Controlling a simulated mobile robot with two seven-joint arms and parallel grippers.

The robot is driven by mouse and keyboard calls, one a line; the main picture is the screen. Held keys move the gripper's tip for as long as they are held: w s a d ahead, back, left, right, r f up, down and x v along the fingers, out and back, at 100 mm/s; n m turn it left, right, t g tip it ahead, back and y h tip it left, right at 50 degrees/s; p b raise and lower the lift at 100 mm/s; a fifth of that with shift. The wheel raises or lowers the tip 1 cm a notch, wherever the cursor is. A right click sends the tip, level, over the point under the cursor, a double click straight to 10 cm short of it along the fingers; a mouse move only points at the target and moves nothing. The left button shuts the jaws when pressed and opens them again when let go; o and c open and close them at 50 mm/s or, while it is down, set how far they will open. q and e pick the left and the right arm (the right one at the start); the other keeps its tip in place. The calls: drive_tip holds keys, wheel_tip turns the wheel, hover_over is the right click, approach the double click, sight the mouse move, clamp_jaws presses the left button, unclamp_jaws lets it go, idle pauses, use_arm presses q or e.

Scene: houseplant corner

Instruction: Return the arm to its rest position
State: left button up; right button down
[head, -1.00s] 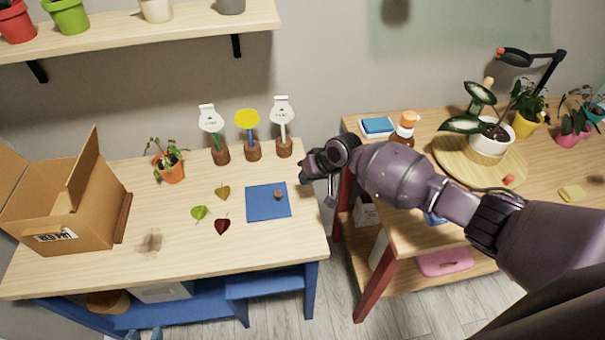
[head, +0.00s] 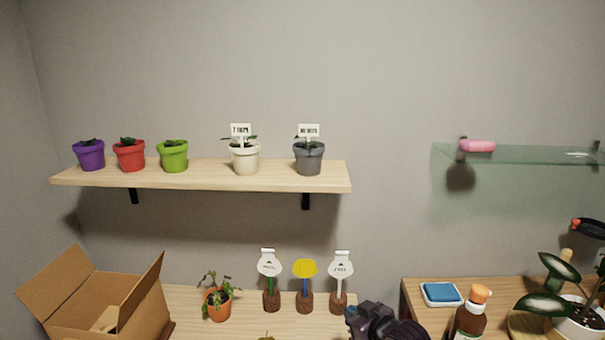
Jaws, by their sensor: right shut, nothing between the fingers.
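My right gripper (head: 352,316) shows at the bottom edge of the head view, with its dark wrist beside it. It is shut and holds nothing. It is in front of the gap between the left table (head: 180,298) and the right table (head: 412,300), just right of the white plant sign (head: 341,268). I cannot tell if it touches the sign's base. Most of my right arm is below the picture. My left gripper is not in view.
A yellow sign (head: 304,268), another white sign (head: 269,263), a potted plant (head: 218,304) and an open cardboard box (head: 138,300) stand on the left table. A brown bottle (head: 468,322) stands on the right table. A wooden shelf (head: 200,180) holds several pots. A glass shelf (head: 520,155) is at right.

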drive_tip(key=s+d+f+m+h, duration=0.1)
drive_tip(key=s+d+f, duration=0.4)
drive_tip(key=s, duration=0.5)
drive_tip(key=s+d+f+m+h+b, duration=0.1)
drive_tip(key=s+d+f, duration=0.4)
drive_tip(key=s, duration=0.5)
drive_tip(key=s+d+f+m+h+b, duration=0.1)
drive_tip(key=s+d+f+m+h, duration=0.2)
drive_tip(key=s, duration=0.7)
drive_tip(key=d+f+h, duration=0.2)
drive_tip(key=d+f, duration=0.1)
drive_tip(key=shift+s, duration=0.3)
